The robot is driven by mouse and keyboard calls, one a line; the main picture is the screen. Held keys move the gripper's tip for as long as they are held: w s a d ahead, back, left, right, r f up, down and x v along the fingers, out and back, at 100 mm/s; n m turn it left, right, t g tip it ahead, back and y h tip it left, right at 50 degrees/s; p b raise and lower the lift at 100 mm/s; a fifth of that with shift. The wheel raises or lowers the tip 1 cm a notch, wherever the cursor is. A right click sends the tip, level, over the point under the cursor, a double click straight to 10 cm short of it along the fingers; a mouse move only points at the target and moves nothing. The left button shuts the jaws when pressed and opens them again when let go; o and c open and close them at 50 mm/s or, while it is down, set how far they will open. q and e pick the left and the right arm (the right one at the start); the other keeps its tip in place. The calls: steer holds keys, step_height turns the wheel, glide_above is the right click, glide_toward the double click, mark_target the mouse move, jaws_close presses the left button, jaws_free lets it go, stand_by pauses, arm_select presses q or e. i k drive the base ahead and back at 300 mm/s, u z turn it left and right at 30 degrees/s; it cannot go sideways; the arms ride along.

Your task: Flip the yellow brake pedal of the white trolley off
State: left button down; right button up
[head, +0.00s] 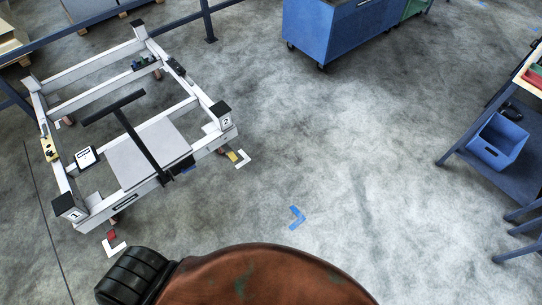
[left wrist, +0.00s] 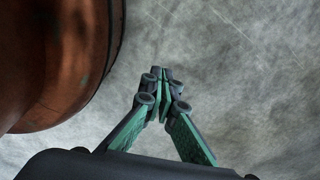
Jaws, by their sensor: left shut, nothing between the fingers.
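The white trolley (head: 62,78) stands on the grey floor at the left of the head view, with black corner caps and a black T-shaped handle (head: 138,137). A small yellow part (head: 232,156) shows low at the corner marked 2, beside a caster; it looks like the brake pedal, but its position is too small to tell. A small red part (head: 112,235) shows below the corner marked 1. My left gripper (left wrist: 163,77) is shut and empty over bare floor in the left wrist view, with no trolley part in that view. My right gripper is in neither view.
White L-shaped marks (head: 243,160) lie by the trolley corners and a blue mark (head: 297,217) lies on the open floor. A blue cabinet (head: 335,35) stands at the back. A blue rack with a blue bin (head: 497,143) stands at right. The middle floor is clear.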

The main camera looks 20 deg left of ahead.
mark_target(231, 155)
steer(key=z, duration=0.25)
steer(key=i, duration=1.35)
steer(key=u, duration=0.95)
steer(key=i, duration=0.35)
steer(key=u, duration=0.4)
